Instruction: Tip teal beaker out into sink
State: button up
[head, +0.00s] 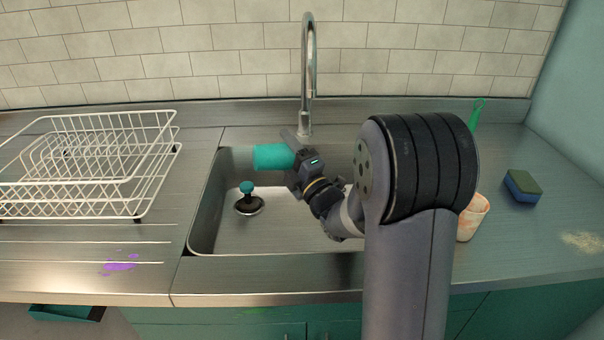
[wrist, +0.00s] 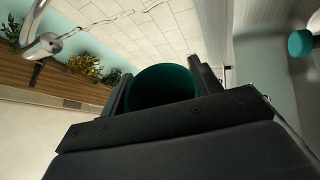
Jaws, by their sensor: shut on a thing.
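The teal beaker (head: 273,157) lies on its side above the sink (head: 212,206) in the head view, its far end toward the left. My gripper (head: 296,160) is shut on the beaker. In the wrist view the beaker (wrist: 163,86) shows its round dark opening between the two fingers of my gripper (wrist: 160,92). I cannot see any contents in it or coming out. A teal-topped plug (head: 247,188) stands at the drain in the sink. My arm hides the right part of the sink.
The chrome tap (head: 308,70) rises behind the sink, close to my gripper. A white dish rack (head: 90,165) stands left. A stained cup (head: 473,218), partly behind my arm, and a blue-green sponge (head: 522,187) are right. Purple spots (head: 118,266) mark the left drainboard.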

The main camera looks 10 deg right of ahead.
aim_at(277, 163)
jog(key=shift+s, duration=0.1)
jog(key=shift+n, duration=0.3)
jog(key=shift+a+n+g+y+p, duration=0.15)
jog(key=shift+n+g+y+p, duration=0.2)
jog(key=shift+p, duration=0.45)
jog(key=shift+a+n+p, duration=0.1)
jog(key=shift+n+p, duration=0.45)
jog(key=shift+p, duration=0.3)
jog(key=f+n, duration=0.1)
jog(key=f+n+g, duration=0.1)
jog(key=shift+s+a+f+n+g+y, duration=0.1)
jog(key=shift+a+f+n+g+y, duration=0.2)
jog(key=shift+a+y, duration=0.1)
jog(key=shift+s+a+n+b, duration=0.15)
jog(key=shift+a+n+b, duration=0.45)
jog(key=shift+b, duration=0.3)
jog(key=s+a+f+n+g+h+b, duration=0.1)
jog(key=a+f+n+g+h+b, duration=0.3)
jog(key=a+n+b, duration=0.3)
jog(key=shift+a+f+n+g+b, duration=0.35)
jog(key=shift+f+n+b, duration=0.4)
jog(key=shift+n+b, duration=1.55)
